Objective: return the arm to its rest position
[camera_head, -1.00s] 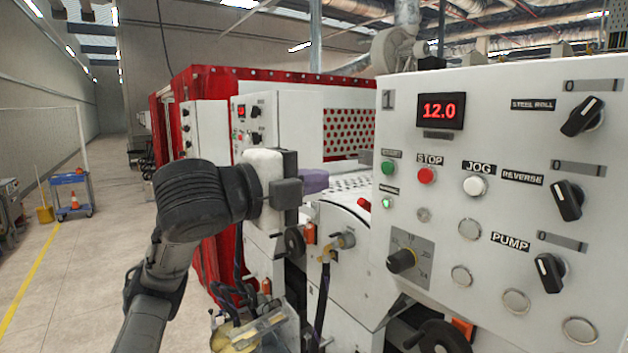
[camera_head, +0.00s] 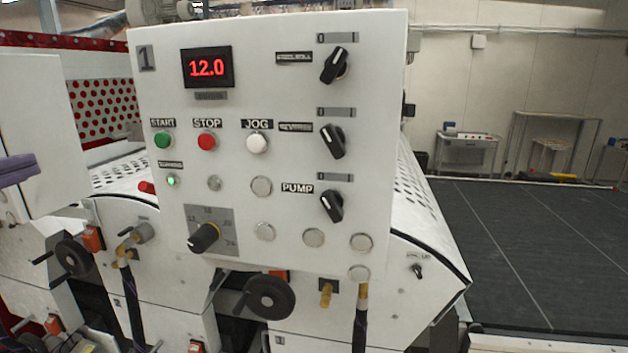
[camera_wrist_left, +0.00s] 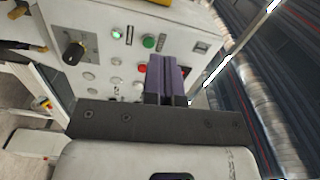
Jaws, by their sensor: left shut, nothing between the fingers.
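My right gripper is in neither view.
The large control panel (camera_head: 330,235) of the coater fills the middle of the head view, with a red 12.0 display (camera_head: 207,67), buttons and black knobs. Handwheels (camera_head: 270,297) and hose fittings stick out below. A dark flat surface (camera_head: 540,240) lies at the right.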

